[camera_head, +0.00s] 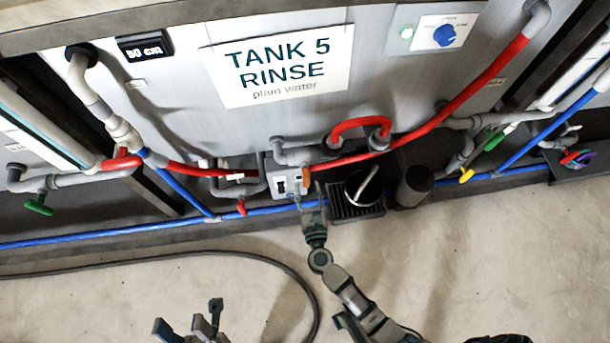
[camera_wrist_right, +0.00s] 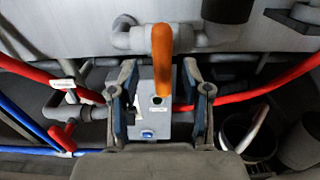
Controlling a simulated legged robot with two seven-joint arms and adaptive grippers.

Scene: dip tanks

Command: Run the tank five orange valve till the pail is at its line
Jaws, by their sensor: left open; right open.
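The orange valve handle (camera_head: 306,174) is on a grey box (camera_head: 281,180) below the tank 5 sign (camera_head: 280,65). In the right wrist view the orange handle (camera_wrist_right: 162,55) stands up from the box (camera_wrist_right: 155,118). My right gripper (camera_head: 311,192) is open at the box; in its wrist view the fingers (camera_wrist_right: 162,98) are on both sides of the box, below most of the handle. Contact cannot be told. The dark pail (camera_head: 362,188) stands on a black grate (camera_head: 345,212), right of the gripper. Its line and water level cannot be made out. My left gripper (camera_head: 193,325) is open and empty, low over the floor.
Red pipes (camera_head: 445,115) and a blue pipe (camera_head: 100,234) run along the tanks. A red-handled valve (camera_head: 241,207) is left of the box. A dark cylinder (camera_head: 414,186) stands right of the pail. A black hose (camera_head: 285,268) lies on the otherwise clear floor.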

